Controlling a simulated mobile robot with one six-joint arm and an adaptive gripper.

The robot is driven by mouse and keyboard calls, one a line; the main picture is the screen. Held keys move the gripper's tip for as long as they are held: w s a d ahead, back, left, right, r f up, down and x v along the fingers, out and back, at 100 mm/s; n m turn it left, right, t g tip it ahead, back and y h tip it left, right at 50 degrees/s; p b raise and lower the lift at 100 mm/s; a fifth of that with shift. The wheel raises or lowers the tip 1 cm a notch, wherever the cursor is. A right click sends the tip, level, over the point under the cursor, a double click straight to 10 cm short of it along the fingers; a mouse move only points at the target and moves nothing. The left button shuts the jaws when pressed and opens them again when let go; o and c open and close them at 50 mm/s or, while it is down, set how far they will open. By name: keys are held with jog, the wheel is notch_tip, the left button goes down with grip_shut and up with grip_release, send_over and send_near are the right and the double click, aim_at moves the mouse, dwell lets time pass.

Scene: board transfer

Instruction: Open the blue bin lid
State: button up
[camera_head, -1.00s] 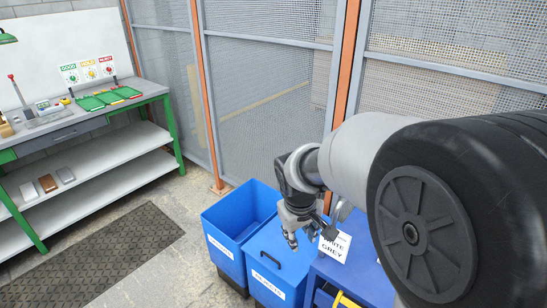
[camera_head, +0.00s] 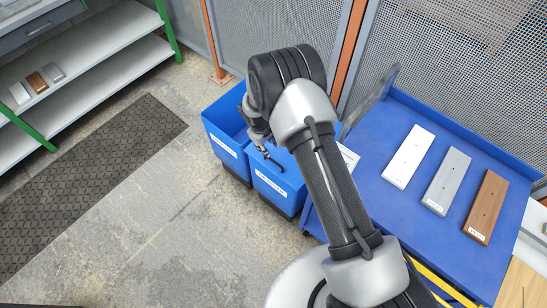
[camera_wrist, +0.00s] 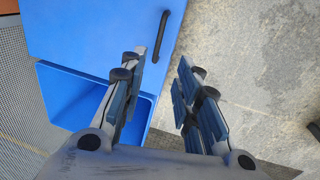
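The lidded blue bin (camera_head: 272,186) stands on the floor, and its lid is shut. In the wrist view the flat blue lid (camera_wrist: 90,30) fills the top left, with a black bar handle (camera_wrist: 161,37) near its right edge. My gripper (camera_wrist: 163,72) is open and empty, its two fingers apart. The handle lies beyond the fingertips in the picture, not between them. In the head view my gripper (camera_head: 262,143) is over the lid's far part, partly hidden by my arm. I cannot tell its exact height above the lid.
An open, lidless blue bin (camera_head: 226,145) stands to the left of the lidded one. A blue table (camera_head: 380,205) on the right holds white, grey and brown boards. A mesh fence (camera_head: 270,25) is behind. Floor is clear in front of the bins.

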aim_at(274, 161)
jog(key=f+b, duration=0.1)
jog(key=f, duration=0.3)
jog(key=w+d+f+b, duration=0.1)
jog(key=f, duration=0.4)
jog(key=w+f+b, duration=0.1)
jog(key=f, duration=0.4)
jog(key=shift+w+d+f+b, duration=0.15)
jog(key=shift+d+b, duration=0.15)
jog(key=shift+d, duration=0.1)
jog(key=shift+c, duration=0.4)
grip_shut()
